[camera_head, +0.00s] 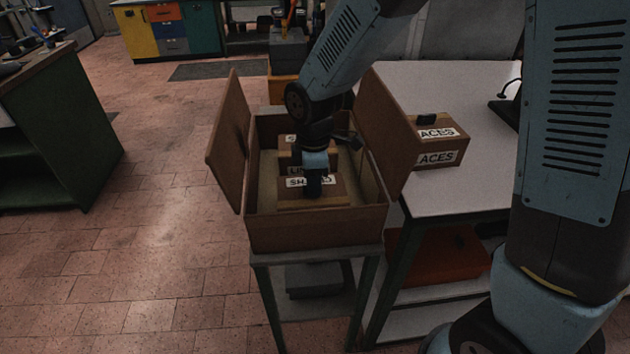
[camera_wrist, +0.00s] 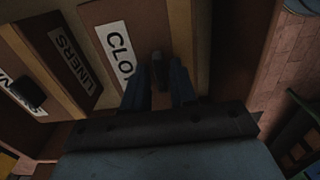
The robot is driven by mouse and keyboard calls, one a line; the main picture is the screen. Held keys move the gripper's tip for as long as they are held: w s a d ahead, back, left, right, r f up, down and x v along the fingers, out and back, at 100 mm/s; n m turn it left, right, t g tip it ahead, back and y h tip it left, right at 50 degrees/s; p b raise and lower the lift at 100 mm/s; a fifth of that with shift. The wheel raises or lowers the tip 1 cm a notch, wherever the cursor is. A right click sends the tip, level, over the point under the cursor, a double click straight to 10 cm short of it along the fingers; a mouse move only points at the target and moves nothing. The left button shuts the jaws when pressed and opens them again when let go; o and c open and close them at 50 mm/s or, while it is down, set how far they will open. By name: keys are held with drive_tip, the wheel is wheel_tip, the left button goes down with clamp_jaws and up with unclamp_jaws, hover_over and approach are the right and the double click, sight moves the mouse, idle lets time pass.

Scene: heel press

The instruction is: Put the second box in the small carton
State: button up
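An open brown carton (camera_head: 318,231) stands on a small stand, its side flaps spread. Inside are brown boxes in a row with white labels: a rear one (camera_head: 290,139) partly hidden, a middle one reading "LI…" (camera_head: 296,171), and a front one (camera_head: 326,201) with its label partly covered by my gripper. My gripper (camera_head: 314,190) points down into the carton over the front box. In the wrist view its fingers (camera_wrist: 159,85) lie either side of a dark knob (camera_wrist: 158,70) beside a "CLO…" label (camera_wrist: 120,52). I cannot tell whether they grip it.
A brown box labelled "…ACES" (camera_head: 436,158) with a black knob sits on the white-topped table (camera_head: 470,100) at right. The carton's right flap (camera_head: 385,130) is close to my arm; the left flap (camera_head: 229,140) stands outward. Open tiled floor lies at left.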

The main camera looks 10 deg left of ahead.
drive_tip(key=shift+o, duration=0.9)
drive_tip(key=shift+r, duration=0.15)
wheel_tip(320, 180, up, 12)
drive_tip(key=shift+r, duration=0.1)
drive_tip(key=s+d+r+m+t, duration=0.1)
drive_tip(key=d+r+m, duration=0.35)
drive_tip(key=d, duration=0.35)
drive_tip(key=d+r+m+t, duration=0.2)
drive_tip(key=d+r+m, duration=0.25)
drive_tip(key=d, duration=0.35)
drive_tip(key=s+d+r+m+t, duration=0.1)
drive_tip(key=s+d+m, duration=0.4)
drive_tip(key=d, duration=0.2)
drive_tip(key=s+d+r+m+t, duration=0.1)
drive_tip(key=s+d+m, duration=0.4)
drive_tip(key=d, duration=0.3)
drive_tip(key=shift+r+m+t, duration=0.3)
drive_tip(key=shift+r+m, duration=0.1)
drive_tip(key=shift+m, duration=0.4)
drive_tip(key=shift+a, duration=0.15)
